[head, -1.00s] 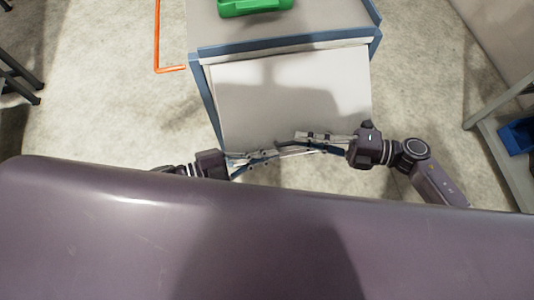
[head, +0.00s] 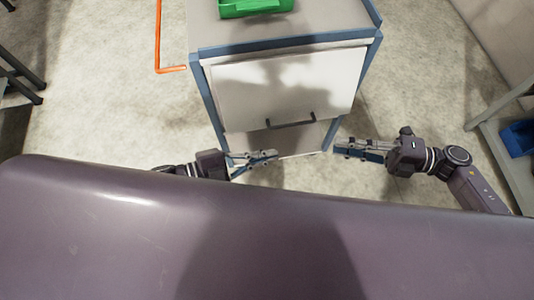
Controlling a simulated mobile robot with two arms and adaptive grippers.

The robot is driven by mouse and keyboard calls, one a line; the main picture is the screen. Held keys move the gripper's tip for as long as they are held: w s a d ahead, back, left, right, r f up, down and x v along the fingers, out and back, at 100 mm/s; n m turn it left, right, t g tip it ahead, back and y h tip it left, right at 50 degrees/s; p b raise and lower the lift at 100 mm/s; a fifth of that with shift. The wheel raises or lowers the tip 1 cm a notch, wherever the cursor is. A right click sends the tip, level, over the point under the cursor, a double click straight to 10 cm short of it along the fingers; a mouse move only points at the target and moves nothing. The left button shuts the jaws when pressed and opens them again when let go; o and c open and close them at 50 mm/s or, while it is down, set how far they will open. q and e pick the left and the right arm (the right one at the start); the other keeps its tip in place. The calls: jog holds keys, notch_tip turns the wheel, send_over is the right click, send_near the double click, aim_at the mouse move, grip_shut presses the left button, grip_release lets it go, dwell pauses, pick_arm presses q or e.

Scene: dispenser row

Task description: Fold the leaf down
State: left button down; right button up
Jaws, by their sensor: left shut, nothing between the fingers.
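The leaf (head: 285,90) is a pale panel on the near side of the blue-framed cart (head: 285,42), below its top edge. It slopes or hangs downward from that edge; its exact angle is hard to tell. A dark bar handle (head: 291,123) shows near its lower edge. My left gripper (head: 274,155) is shut and empty, just below the leaf and apart from it. My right gripper (head: 337,147) is to the lower right of the leaf, apart from it, with its fingers pointing left. Its finger gap is unclear.
A green case (head: 255,7) sits on the cart top. An orange floor frame (head: 159,40) lies left of the cart. A grey rack with a blue bin (head: 520,138) stands at the right.

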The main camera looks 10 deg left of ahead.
jog(key=w+d+f+m+t+h, duration=0.65)
jog(key=w+f+m+t, duration=0.35)
jog(key=f+m, duration=0.35)
jog(key=s+d+f+m+h, duration=0.3)
jog(key=f+m+h, duration=0.1)
jog(key=f, duration=0.5)
jog(key=s+d+f+m+h, duration=0.3)
jog(key=s+d+f+m, duration=0.15)
jog(key=f, duration=0.45)
jog(key=s+f+m+g+h, duration=0.3)
jog(key=s+f+m+g, duration=0.25)
jog(key=s+f, duration=0.9)
jog(key=s+a+f+m+g, duration=0.1)
jog(key=s+a+g, duration=0.1)
jog(key=s, duration=0.7)
jog(key=s+a+f+m+g, duration=0.2)
jog(key=s+a, duration=0.1)
jog(key=s, duration=0.6)
jog(key=shift+f+g+h+b, duration=0.3)
jog(key=shift+g+h, duration=0.05)
